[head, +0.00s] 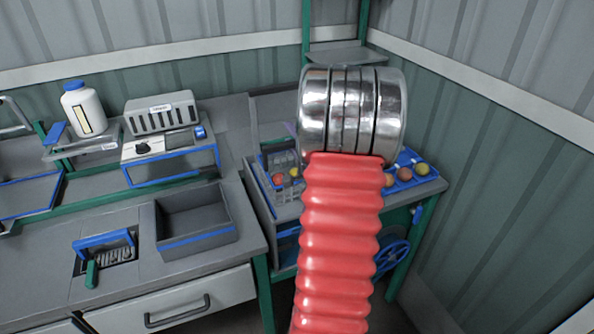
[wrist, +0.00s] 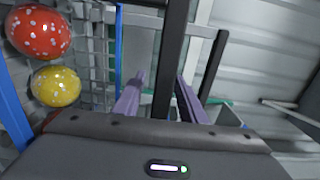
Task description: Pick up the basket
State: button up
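The basket (head: 268,186), a grey open-mesh one with blue edging, stands on the bench in the head view, partly hidden by my arm. A red tomato and a yellow one show in it. In the wrist view its grey mesh (wrist: 99,62) is at the left, beside a speckled red tomato (wrist: 38,31) and a yellow one (wrist: 56,86). My gripper (wrist: 160,77) has two purple fingers, apart. A dark bar (wrist: 172,50), possibly the basket's handle, runs between them, with a gap visible on the left side. In the head view my gripper is mostly hidden behind my arm.
A blue tray (head: 425,180) with several round fruits lies right of my arm. A grey open bin (head: 195,226) and a grey slotted device (head: 160,112) are on the left bench. A white bottle (head: 82,107) stands farther left. Corrugated walls close the back and right.

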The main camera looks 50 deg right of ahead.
grip_shut()
dwell(0.4)
dwell(1.0)
